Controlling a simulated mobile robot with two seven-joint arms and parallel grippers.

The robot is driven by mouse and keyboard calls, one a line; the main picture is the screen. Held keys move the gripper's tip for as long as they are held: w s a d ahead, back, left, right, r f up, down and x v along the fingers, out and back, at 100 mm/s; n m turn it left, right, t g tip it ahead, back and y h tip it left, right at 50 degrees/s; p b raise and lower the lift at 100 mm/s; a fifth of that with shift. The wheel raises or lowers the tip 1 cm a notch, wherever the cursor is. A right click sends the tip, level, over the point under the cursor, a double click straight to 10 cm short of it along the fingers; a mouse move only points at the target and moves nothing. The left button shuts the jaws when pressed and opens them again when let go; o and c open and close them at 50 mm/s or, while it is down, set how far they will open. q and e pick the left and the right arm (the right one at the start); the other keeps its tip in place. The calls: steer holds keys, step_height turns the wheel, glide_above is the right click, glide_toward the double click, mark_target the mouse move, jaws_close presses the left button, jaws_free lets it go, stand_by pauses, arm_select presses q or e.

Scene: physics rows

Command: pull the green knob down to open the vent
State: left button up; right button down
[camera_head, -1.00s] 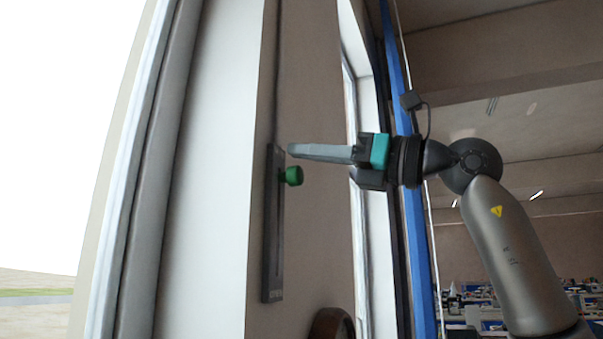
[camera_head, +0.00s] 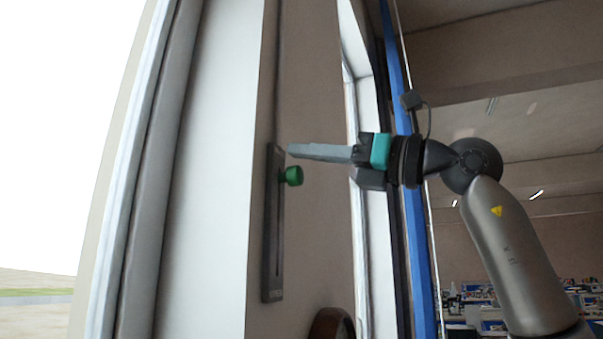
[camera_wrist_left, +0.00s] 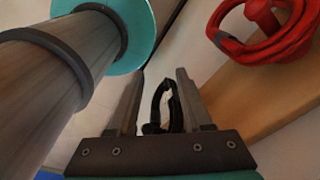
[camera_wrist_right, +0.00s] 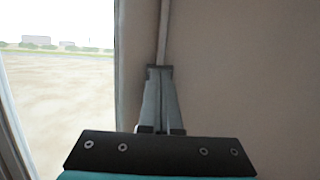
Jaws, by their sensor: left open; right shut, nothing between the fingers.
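The green knob (camera_head: 293,176) sits near the top of a tall dark slotted plate (camera_head: 272,235) on the wall. My right gripper (camera_head: 292,150) is shut and empty. In the head view its fingertips show just above the knob, and I cannot tell whether they touch it. In the right wrist view the shut fingers (camera_wrist_right: 160,72) point at the wall, with a thin rod or strip running up beyond them; the knob is hidden there. My left gripper (camera_wrist_left: 158,75) shows only in the left wrist view, open, with a black loop-shaped thing (camera_wrist_left: 163,105) beyond and between its fingers.
A round brown thing (camera_head: 332,323) is on the wall low beside the plate. A blue post (camera_head: 411,200) and window frame stand to the right. In the left wrist view a red coiled thing (camera_wrist_left: 265,45) lies on a wooden surface (camera_wrist_left: 240,95).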

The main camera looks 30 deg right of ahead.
steer(key=shift+f, duration=0.1)
steer(key=shift+f+b, duration=5.55)
steer(key=shift+f, duration=1.1)
steer(key=shift+r+p, duration=1.2)
steer(key=s+d+b, duration=0.1)
steer(key=s+d, duration=0.5)
steer(key=s, duration=0.1)
steer(key=shift+w+f, duration=0.1)
steer(key=shift+w, duration=0.05)
